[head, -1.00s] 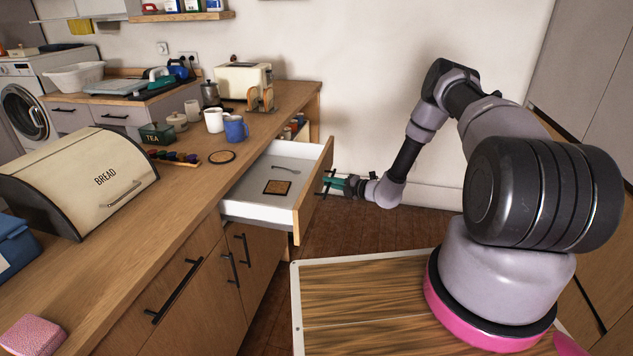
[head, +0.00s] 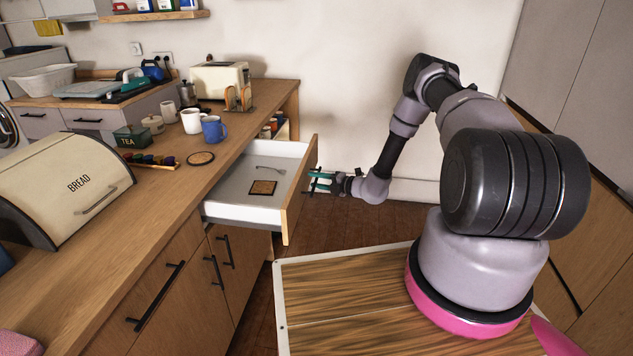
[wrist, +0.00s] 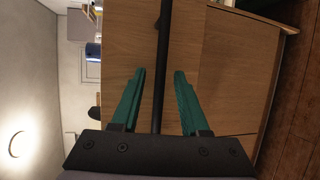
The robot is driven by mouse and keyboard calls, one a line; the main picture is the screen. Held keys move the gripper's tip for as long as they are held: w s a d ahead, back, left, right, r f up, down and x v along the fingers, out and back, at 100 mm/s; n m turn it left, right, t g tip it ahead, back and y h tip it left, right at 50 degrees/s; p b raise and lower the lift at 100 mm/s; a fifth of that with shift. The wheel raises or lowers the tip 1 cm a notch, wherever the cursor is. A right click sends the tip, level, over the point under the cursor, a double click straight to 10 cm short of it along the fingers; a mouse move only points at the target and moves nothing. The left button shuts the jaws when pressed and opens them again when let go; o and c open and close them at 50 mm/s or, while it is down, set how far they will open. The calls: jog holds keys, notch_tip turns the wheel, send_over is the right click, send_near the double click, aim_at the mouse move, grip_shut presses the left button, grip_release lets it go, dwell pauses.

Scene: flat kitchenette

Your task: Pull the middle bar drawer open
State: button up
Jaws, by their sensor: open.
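The drawer (head: 230,212) is pulled well out from under the counter, with its white inside showing. Its wooden front (head: 300,190) faces my arm. My gripper (head: 319,181) is at the outer side of this front, with its green fingers spread apart. In the wrist view the open fingers (wrist: 160,72) stand on either side of a long black bar handle (wrist: 160,45), with a gap on both sides. The drawer's wooden front (wrist: 216,50) fills much of that view. Part of the handle is hidden behind the gripper's body.
A fork (head: 271,169) and a brown square piece (head: 262,188) lie in the drawer. Mugs, including a blue mug (head: 214,129), a toaster (head: 220,80) and a bread bin (head: 65,190) stand on the counter (head: 165,220). Floor shows beyond the drawer.

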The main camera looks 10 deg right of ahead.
jog(key=v, duration=1.1)
jog(key=shift+r, duration=0.1)
jog(key=s+a+r+n+g, duration=0.2)
jog(key=s+r+n+g, duration=0.1)
jog(key=r+n, duration=0.55)
jog(key=s+a+r+n+g, duration=0.25)
jog(key=r+n, duration=0.25)
jog(key=r, duration=0.7)
jog(key=s+a+r+n+g, duration=0.2)
jog(key=r+n+g, duration=0.2)
jog(key=r+n, duration=0.45)
jog(key=s+d+r+n+t+h, duration=0.2)
jog(key=s+r+n+h, duration=0.3)
jog(key=s+r+n, duration=0.4)
jog(key=s+d+r+n+t+h, duration=0.3)
jog(key=s+r+n, duration=0.5)
jog(key=s+r, duration=0.5)
jog(key=s+d+h, duration=0.1)
jog(key=s, duration=0.2)
jog(key=shift+s+r+n+t+h, duration=0.15)
jog(key=shift+s+n+t+h, duration=0.05)
jog(key=shift+n+t+h, duration=0.2)
